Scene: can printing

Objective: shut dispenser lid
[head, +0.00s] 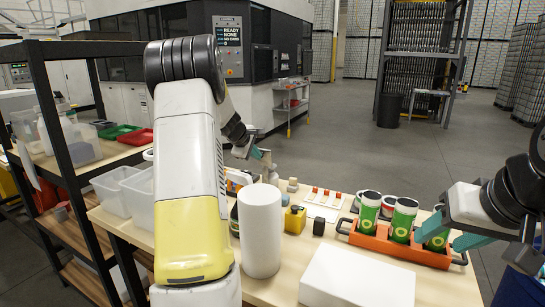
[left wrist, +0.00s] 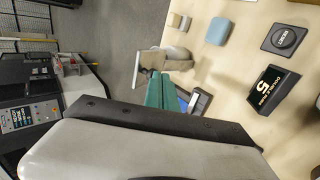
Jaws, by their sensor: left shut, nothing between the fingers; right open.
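My left gripper (head: 262,155) is shut and empty above the far edge of the table. Its teal fingers also show in the left wrist view (left wrist: 160,90), with the tips close to a grey-beige object (left wrist: 176,58). This object shows small in the head view (head: 268,174), below the fingertips. It may be the dispenser; its lid cannot be made out clearly, and I cannot tell whether the fingers touch it. My right gripper (head: 450,236) is open at the rightmost green can (head: 437,238), which it partly hides.
An orange carrier (head: 385,245) holds several green cans. A white cylinder (head: 260,232), a white box (head: 357,278) and a yellow bottle (head: 295,219) stand on the table. A black block marked 5 (left wrist: 276,90) lies right of the left fingers. Shelving (head: 55,130) stands left.

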